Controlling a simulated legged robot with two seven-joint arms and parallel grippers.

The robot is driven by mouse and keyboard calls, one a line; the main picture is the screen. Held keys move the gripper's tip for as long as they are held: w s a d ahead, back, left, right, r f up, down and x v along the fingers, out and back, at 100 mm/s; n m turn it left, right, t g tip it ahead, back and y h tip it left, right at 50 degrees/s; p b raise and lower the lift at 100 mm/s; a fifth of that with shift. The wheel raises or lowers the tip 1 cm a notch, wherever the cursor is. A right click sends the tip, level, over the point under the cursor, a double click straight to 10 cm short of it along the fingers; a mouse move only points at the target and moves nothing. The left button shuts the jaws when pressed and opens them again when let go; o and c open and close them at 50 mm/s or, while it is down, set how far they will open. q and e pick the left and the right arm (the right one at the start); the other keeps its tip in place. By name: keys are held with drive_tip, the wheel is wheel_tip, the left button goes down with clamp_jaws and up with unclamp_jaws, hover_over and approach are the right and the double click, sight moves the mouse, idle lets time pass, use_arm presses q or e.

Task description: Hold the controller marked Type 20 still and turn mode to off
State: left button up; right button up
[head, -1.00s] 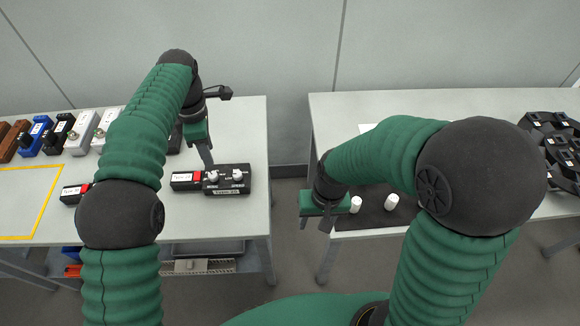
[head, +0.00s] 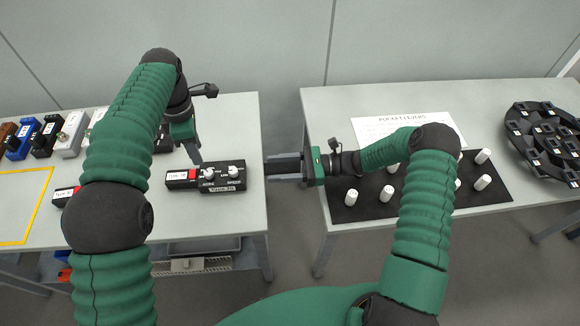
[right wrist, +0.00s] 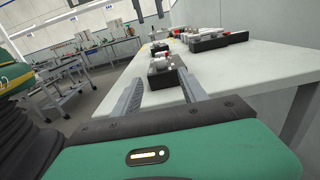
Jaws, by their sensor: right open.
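The black controller marked Type 20 (head: 223,186) lies on the left table with two white knobs, labelled mode and speed. The mode knob (head: 208,173) is the left one. My left gripper (head: 196,160) reaches down from above, its fingertip close to the mode knob; its other finger is hidden, and contact cannot be told. My right gripper (head: 268,168) is open and empty, pointing left just off the controller's right end. In the right wrist view the controller (right wrist: 163,72) stands ahead, between and beyond the two fingers.
Several coloured units stand in a row at the back left, beside a yellow-outlined area (head: 22,205). On the right table (head: 335,105), white cylinders stand on a dark mat (head: 345,212). A gap separates the tables.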

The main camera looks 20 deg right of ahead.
sight(238, 171)
drive_tip(key=x, duration=1.3)
drive_tip(key=shift+f, duration=0.1)
drive_tip(key=shift+d, duration=0.3)
drive_tip(key=c, duration=0.5)
clamp_jaws()
drive_tip(key=shift+c, duration=0.6)
unclamp_jaws()
drive_tip(key=shift+a, duration=0.1)
clamp_jaws()
